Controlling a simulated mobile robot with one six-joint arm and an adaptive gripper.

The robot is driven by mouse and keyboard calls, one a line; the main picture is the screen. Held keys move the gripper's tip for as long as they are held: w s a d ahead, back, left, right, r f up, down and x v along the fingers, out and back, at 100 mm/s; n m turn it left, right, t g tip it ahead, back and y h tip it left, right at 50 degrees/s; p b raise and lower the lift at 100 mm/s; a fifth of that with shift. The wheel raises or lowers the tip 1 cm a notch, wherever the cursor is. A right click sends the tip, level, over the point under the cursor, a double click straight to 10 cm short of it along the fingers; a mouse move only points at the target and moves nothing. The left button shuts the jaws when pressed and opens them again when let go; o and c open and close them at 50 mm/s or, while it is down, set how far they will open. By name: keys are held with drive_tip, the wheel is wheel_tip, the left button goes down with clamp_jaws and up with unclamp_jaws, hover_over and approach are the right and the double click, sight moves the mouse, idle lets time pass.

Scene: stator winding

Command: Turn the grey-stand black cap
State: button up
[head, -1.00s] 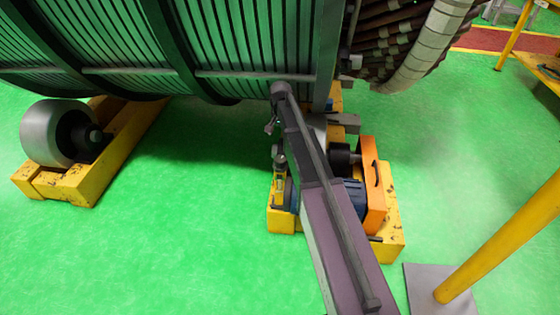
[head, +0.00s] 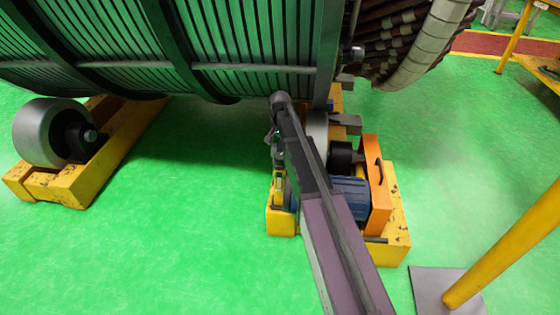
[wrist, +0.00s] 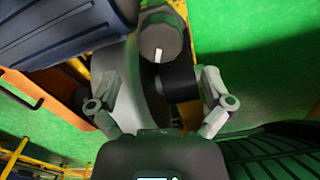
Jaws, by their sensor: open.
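A round dark grey-black cap (wrist: 160,42) with a white mark on its face shows at the top middle of the wrist view. It looks like the task's cap, but I cannot tell clearly what stand it sits on. My gripper (wrist: 157,82) is open, its two fingers spread left and right, and the cap is beyond and between their tips. Nothing is held. In the head view my gripper (head: 278,155) is partly hidden by my arm and hangs beside the yellow drive base (head: 282,221). I cannot make out the cap there.
A blue motor (head: 350,192) and an orange plate (head: 379,185) stand right of my arm. The large green stator (head: 240,40) hangs above. A roller (head: 40,132) on a yellow support is at left. Green floor (head: 180,210) is open between.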

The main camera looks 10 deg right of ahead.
sight(280, 155)
drive_tip(key=shift+f+b, duration=2.65)
drive_tip(key=shift+f, duration=0.3)
drive_tip(key=c, duration=1)
